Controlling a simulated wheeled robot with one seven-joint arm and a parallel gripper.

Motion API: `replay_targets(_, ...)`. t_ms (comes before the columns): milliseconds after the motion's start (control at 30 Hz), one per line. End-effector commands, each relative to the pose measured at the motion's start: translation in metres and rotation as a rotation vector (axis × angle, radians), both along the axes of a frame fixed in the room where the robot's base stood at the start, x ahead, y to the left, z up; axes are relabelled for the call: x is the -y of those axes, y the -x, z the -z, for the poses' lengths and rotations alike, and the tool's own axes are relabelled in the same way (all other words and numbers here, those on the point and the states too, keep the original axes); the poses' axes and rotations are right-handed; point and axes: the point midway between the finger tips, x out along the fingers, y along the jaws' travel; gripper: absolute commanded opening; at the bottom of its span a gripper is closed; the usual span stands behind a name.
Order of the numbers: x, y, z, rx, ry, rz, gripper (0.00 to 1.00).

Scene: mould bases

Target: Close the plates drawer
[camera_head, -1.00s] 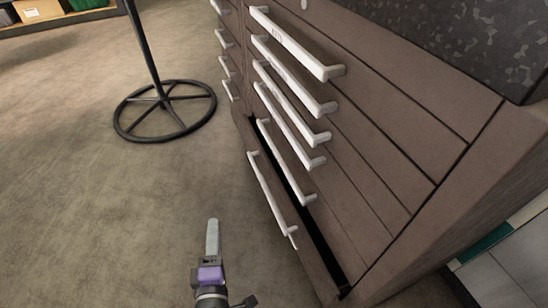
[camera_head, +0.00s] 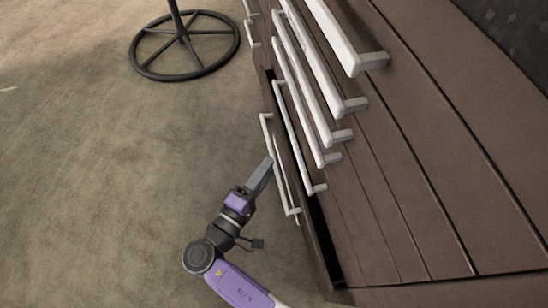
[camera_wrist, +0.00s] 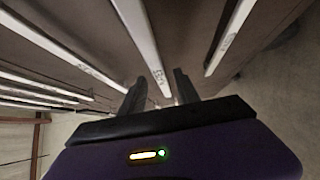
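The lowest drawer (camera_head: 316,249) of the brown cabinet stands slightly open, with a dark gap behind its front. I take it as the plates drawer; no label is readable. Its white bar handle (camera_head: 268,133) is partly covered by my gripper (camera_head: 267,168) in the head view. My gripper is beside this handle; contact cannot be told. In the wrist view my gripper (camera_wrist: 160,88) has two dark fingers spread apart, with nothing clearly held. A white handle with a small label (camera_wrist: 146,50) runs towards the space between them; which drawer it belongs to is unclear.
Several drawers with white handles (camera_head: 303,90) rise above in the cabinet (camera_head: 430,150) and look shut. A black stand with a round spoked base (camera_head: 185,45) is on the floor at the back. The carpet (camera_head: 100,180) to the left is clear.

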Motion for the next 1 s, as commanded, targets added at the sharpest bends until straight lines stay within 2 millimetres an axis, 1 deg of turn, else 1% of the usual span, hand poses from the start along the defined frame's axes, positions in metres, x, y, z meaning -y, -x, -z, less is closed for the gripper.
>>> replay_targets(33, 0.005, -0.008, 0.002, 0.000, -0.001, 0.002, 0.38)
replay_targets(100, 0.010, -0.016, 0.002, 0.001, 0.000, 0.002, 0.38)
replay_targets(300, 0.018, -0.032, 0.001, 0.000, 0.001, 0.001, 0.38)
replay_targets(633, 0.019, -0.036, 0.000, 0.000, 0.001, -0.002, 0.38)
replay_targets(767, 0.019, -0.035, 0.000, 0.000, 0.001, -0.002, 0.13)
replay_targets(800, 0.019, -0.035, 0.000, 0.000, 0.001, -0.002, 0.05)
replay_targets(833, 0.019, -0.035, 0.000, 0.000, 0.001, -0.002, 0.00)
replay_targets(1000, 0.019, -0.035, 0.000, 0.000, 0.001, -0.002, 0.00)
